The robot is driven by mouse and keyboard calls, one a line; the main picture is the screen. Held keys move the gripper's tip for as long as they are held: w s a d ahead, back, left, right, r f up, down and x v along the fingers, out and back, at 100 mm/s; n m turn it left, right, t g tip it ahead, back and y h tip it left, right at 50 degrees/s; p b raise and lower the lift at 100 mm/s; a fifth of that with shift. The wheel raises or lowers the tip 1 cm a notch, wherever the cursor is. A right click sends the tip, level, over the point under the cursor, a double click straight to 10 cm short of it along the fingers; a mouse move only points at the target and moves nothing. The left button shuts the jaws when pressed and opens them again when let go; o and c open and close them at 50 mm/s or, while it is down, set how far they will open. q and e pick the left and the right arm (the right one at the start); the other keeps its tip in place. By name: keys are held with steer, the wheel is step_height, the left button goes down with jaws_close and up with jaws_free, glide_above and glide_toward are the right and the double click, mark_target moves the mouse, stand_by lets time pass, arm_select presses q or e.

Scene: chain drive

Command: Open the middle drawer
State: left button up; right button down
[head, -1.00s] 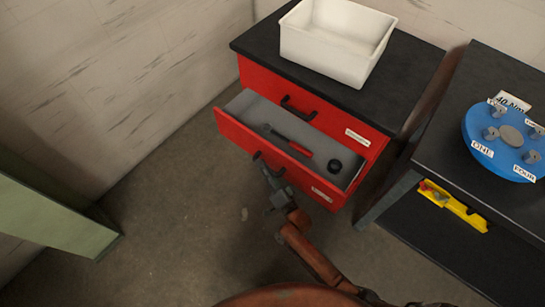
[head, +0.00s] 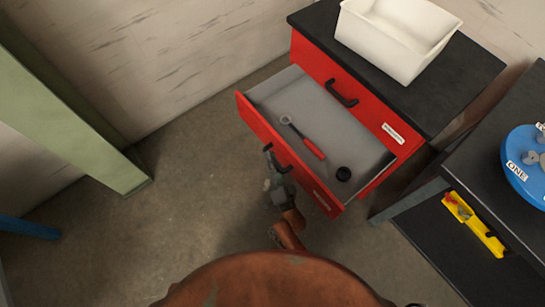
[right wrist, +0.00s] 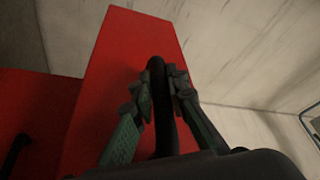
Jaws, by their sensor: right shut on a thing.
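The red drawer unit (head: 322,58) has a black top and stands against the wall. One drawer (head: 318,193) below the top one is pulled well out, its grey inside (head: 330,125) showing. A wrench with a red handle (head: 312,147) and a small black round part (head: 343,174) lie in it. My right gripper (head: 276,172) is at this drawer's front, shut on its black handle (head: 285,168). In the right wrist view the fingers (right wrist: 160,95) close on both sides of the black handle (right wrist: 157,75), before the red front (right wrist: 120,60). My left gripper is not in view.
A white bin (head: 395,38) stands on the unit. The closed top drawer's handle (head: 341,93) shows above the open one. At right is a dark table with a blue disc (head: 525,170) and a yellow tool (head: 473,224) on its lower shelf. A green post (head: 70,115) stands at left.

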steer(key=shift+f, duration=0.1)
steer(key=c, duration=1.9)
jaws_free()
steer(key=shift+s+d, duration=0.1)
steer(key=shift+s, duration=0.15)
steer(key=v, duration=1.1)
steer(key=shift+s+d+f, duration=0.1)
steer(key=shift+s, duration=0.1)
